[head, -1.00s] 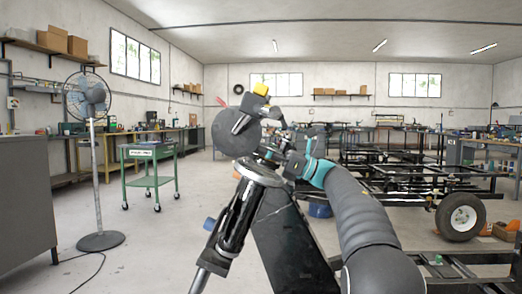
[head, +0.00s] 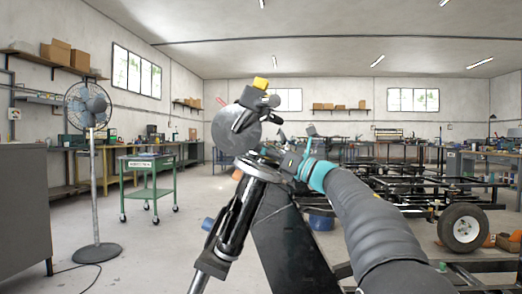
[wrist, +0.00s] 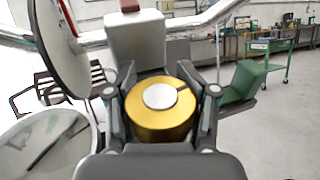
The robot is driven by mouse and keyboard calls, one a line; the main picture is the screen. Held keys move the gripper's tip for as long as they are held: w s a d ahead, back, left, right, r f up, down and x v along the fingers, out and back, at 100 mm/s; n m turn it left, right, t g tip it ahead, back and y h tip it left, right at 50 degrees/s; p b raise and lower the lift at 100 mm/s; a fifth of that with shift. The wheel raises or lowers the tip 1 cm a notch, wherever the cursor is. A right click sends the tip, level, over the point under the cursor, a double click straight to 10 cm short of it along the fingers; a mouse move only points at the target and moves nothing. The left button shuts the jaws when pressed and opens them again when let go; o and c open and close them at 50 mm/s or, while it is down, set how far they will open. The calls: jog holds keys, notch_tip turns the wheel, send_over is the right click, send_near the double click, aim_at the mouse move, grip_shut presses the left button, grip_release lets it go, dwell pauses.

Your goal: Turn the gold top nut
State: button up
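The gold top nut (wrist: 170,122) shows in the wrist view as a round gold cylinder with a silver disc in its top face. A dark notch runs from the disc towards the nut's upper right rim. My gripper (wrist: 161,108) has one finger on each side of the nut, both against its sides with no clear gap. The palm hides the nut's near lower side. In the head view, a yellow piece (head: 261,84) tops a dark grey assembly above a large grey disc (head: 236,131). I cannot tell there whether this is the nut.
A white-faced disc (wrist: 62,35), a grey block with a red top (wrist: 135,38) and silver rods stand close around my gripper. A green trolley (head: 150,180) and a standing fan (head: 92,110) are at left. A wheeled black frame (head: 420,190) is at right.

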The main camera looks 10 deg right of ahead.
jog(key=shift+o, duration=1.4)
jog(key=shift+d+f, duration=0.1)
jog(key=shift+d, duration=0.1)
jog(key=shift+a, duration=0.1)
jog(key=v, duration=1.2)
